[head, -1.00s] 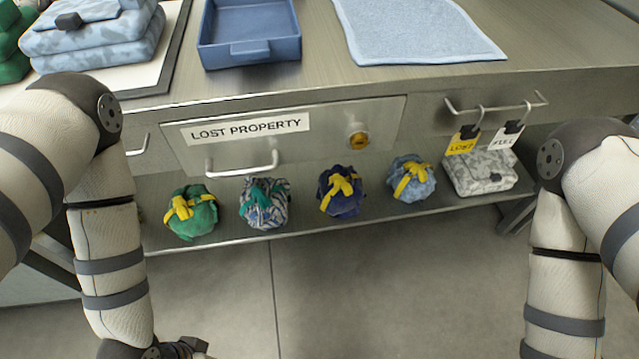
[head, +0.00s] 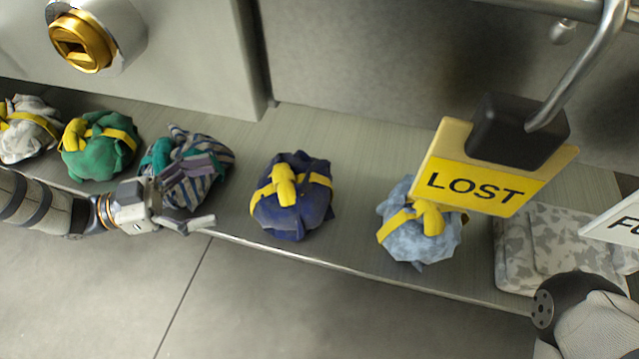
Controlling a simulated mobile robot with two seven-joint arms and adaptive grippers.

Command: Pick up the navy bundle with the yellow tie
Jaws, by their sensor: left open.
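The navy bundle (head: 303,214) with its yellow tie (head: 285,185) sits on the low metal shelf, near the middle of the head view. My left gripper (head: 212,193) comes in from the left, its fingers open and pointing right toward the navy bundle, with a gap between them. It overlaps the striped bundle (head: 192,178) with the teal tie and hides part of it; I cannot tell whether they touch. My right gripper is not in view; only part of my right arm shows at the lower right.
A green bundle (head: 98,155) and a white-grey bundle (head: 27,138) lie farther left. A light blue bundle (head: 415,235) and folded camouflage cloth (head: 560,245) lie right on the shelf (head: 350,150). A hanging LOST tag (head: 485,180) partly overlaps the light blue bundle. A gold lock (head: 82,42) is above.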

